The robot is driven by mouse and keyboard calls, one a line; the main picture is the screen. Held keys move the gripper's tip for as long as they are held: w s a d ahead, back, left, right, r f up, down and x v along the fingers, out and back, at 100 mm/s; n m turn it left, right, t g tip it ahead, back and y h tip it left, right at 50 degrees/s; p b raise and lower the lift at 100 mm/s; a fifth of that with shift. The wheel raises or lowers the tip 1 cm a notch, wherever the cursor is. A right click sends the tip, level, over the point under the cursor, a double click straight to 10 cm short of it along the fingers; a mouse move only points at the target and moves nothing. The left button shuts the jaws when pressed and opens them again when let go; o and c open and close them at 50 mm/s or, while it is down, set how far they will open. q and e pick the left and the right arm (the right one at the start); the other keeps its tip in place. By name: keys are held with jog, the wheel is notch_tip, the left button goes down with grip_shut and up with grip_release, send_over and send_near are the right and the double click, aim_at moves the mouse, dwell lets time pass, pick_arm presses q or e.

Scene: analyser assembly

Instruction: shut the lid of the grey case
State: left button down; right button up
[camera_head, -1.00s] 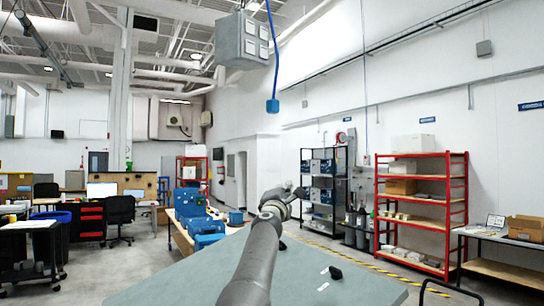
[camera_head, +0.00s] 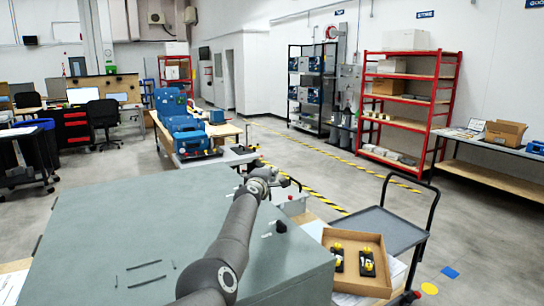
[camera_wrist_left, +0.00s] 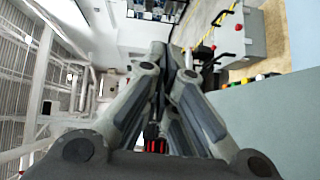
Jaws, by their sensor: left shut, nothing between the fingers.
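The grey case (camera_head: 110,225) fills the foreground of the head view. Its broad grey-green top looks flat, with two thin dark handles or slots on it and a black knob (camera_head: 280,227) near the right edge. I cannot tell whether the lid is fully down. My left arm reaches across the top, and my left gripper (camera_head: 268,174) is by the case's far right edge; contact is unclear. In the left wrist view the left gripper (camera_wrist_left: 160,55) is shut and empty, with a grey-green surface (camera_wrist_left: 275,115) to its right. My right gripper is not in view.
A cardboard tray with black and yellow parts (camera_head: 345,237) is right of the case, beside a grey cart (camera_head: 385,230). A bench with blue cases (camera_head: 190,135) stands beyond. Red shelving (camera_head: 410,55) is at the back right. Open floor lies between.

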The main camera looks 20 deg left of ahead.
pick_arm(q)
jog(key=f, duration=0.2)
jog(key=f+b, duration=0.1)
jog(key=f, duration=0.1)
jog(key=shift+w+d, duration=0.25)
jog(key=shift+d, duration=0.05)
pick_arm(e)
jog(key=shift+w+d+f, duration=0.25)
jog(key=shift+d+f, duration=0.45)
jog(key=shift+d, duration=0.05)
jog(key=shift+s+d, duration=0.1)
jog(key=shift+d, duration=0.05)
pick_arm(q)
jog(key=shift+s+d, duration=0.1)
jog(key=shift+s, duration=0.05)
jog(key=s+d+r, duration=0.1)
jog(key=s, duration=1)
jog(key=shift+s+d, duration=0.25)
jog(key=shift+s, duration=0.05)
